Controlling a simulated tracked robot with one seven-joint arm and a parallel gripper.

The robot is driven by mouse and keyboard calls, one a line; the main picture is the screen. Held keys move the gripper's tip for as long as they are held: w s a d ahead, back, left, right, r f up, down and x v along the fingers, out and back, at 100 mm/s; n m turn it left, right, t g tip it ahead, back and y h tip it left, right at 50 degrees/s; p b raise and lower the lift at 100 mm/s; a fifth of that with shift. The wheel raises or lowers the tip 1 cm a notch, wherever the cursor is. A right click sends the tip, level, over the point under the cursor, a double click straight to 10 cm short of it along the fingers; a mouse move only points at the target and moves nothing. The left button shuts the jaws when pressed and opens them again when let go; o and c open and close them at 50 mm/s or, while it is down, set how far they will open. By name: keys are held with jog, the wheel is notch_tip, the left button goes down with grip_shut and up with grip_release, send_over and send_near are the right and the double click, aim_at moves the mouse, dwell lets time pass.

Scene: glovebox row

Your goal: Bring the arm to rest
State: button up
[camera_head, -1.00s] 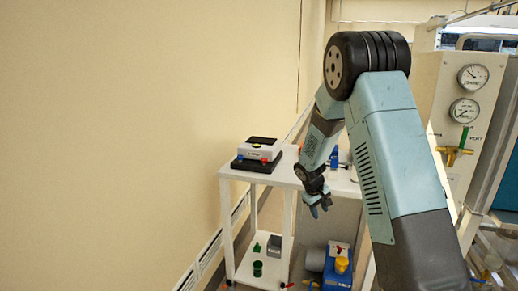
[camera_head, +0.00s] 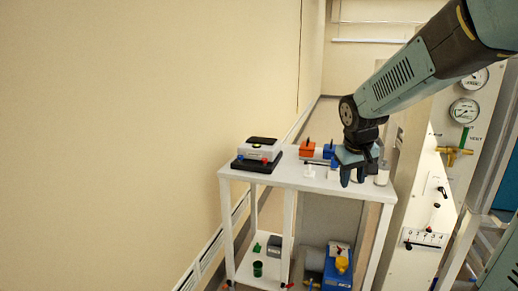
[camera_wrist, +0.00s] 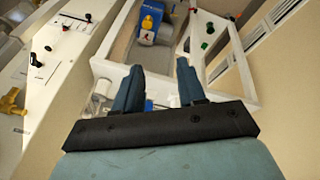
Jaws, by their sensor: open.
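My gripper (camera_head: 359,177) hangs from my arm above the right part of a white table (camera_head: 290,180) in the head view, fingers pointing down. In the wrist view my gripper (camera_wrist: 155,85) shows two blue-grey fingers spread apart with nothing between them. I cannot tell exactly how far the fingertips are above the table top. My arm reaches in from the upper right, bent at the wrist.
On the table stand a black and white device (camera_head: 258,153), an orange block (camera_head: 307,149) and a white cylinder (camera_head: 382,174). A blue pump (camera_head: 338,268) is below. A panel with gauges (camera_head: 465,110) and a brass valve (camera_head: 454,151) stands right. The wall side at left is clear.

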jog(key=s+r+m+t, duration=0.1)
jog(key=s+r, duration=0.1)
jog(key=s, duration=0.8)
jog(key=s+a+r+y, duration=0.1)
jog(key=s+r, duration=0.2)
jog(key=s, duration=0.7)
jog(key=shift+a+r+m+t+y, duration=0.25)
jog(key=shift+a+m+t+y, duration=0.05)
jog(key=shift+m+t, duration=0.1)
